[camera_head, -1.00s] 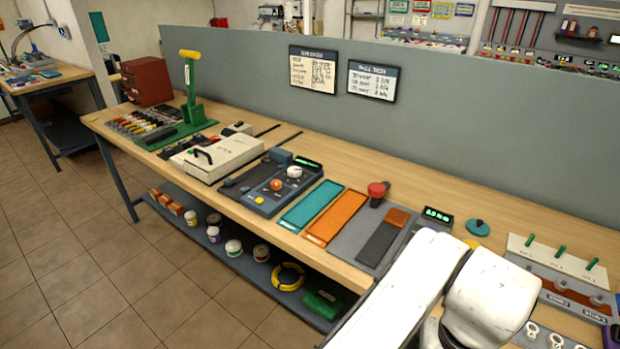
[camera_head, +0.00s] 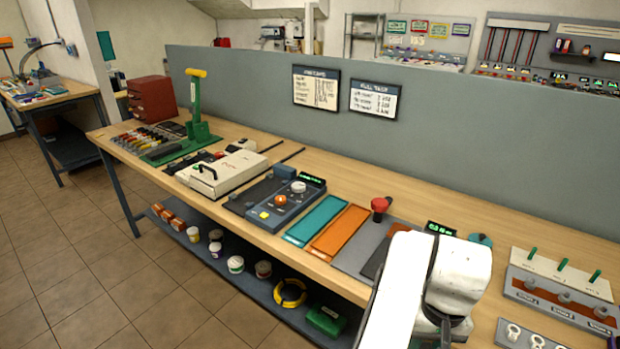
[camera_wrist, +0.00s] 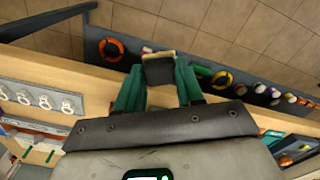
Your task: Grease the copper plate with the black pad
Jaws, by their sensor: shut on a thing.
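My gripper (camera_wrist: 158,72) shows in the wrist view with its green fingers shut on a small black pad (camera_wrist: 159,74) that has a pale yellowish edge on its far side. The pad is held over the bench's front edge, with no plate seen touching it. In the head view my white arm hides the gripper and pad. A copper-coloured plate (camera_head: 399,228) lies on a grey board (camera_head: 352,254) left of my arm, partly hidden by it. A reddish-copper strip (camera_head: 550,292) also shows in the fixture at right; I cannot tell which is the task's plate.
A red knob (camera_head: 380,204) stands at the board's back. Teal (camera_head: 316,221) and orange (camera_head: 338,232) trays lie left of it. A teal round lid (camera_head: 480,240) sits behind my arm. A grey partition (camera_head: 400,150) backs the bench, and a lower shelf holds jars.

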